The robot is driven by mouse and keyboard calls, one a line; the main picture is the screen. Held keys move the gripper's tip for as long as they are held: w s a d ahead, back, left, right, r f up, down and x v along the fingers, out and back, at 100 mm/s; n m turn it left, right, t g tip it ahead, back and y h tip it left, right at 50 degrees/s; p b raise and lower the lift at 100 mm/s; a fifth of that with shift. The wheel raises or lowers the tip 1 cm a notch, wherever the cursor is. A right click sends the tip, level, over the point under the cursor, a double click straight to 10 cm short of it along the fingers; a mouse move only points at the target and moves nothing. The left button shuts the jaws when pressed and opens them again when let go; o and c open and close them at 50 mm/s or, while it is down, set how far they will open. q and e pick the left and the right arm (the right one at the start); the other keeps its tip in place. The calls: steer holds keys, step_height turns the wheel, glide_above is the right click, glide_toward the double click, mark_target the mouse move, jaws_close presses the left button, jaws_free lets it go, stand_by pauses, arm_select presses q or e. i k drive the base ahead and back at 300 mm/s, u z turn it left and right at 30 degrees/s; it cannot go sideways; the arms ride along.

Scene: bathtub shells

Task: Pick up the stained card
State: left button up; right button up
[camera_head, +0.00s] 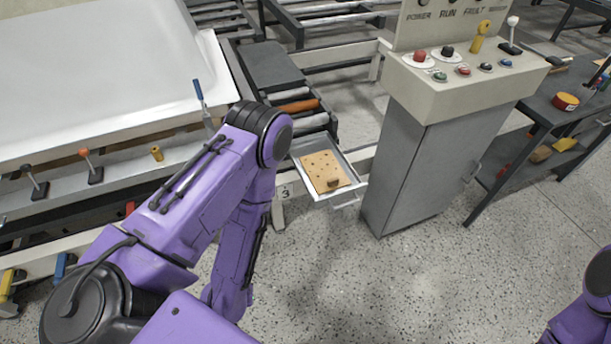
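A tan card with dark spots (321,166) lies in a shallow white tray (348,189) that juts out left of the control cabinet. A small brown item or mark (333,182) shows near the card's front edge; I cannot tell which. My purple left arm rises from the lower left, bends at a dark elbow just left of the tray, and runs back down. Its gripper is not visible. Only a piece of my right arm shows at the lower right edge, without its gripper.
A grey control cabinet (414,165) with buttons and levers stands right of the tray. A roller conveyor (335,62) lies behind it. A white tub shell (90,70) rests on a frame at left. A dark workbench (548,112) stands at right. Speckled floor in front is clear.

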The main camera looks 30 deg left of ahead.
mark_target(326, 174)
steer(key=u, duration=0.9)
steer(key=k, duration=1.2)
steer(key=u, duration=1)
steer(key=i, duration=1)
steer(key=z, duration=0.45)
steer(key=i, duration=0.95)
steer(key=z, duration=1.4)
steer(key=i, duration=0.65)
steer(key=z, duration=0.7)
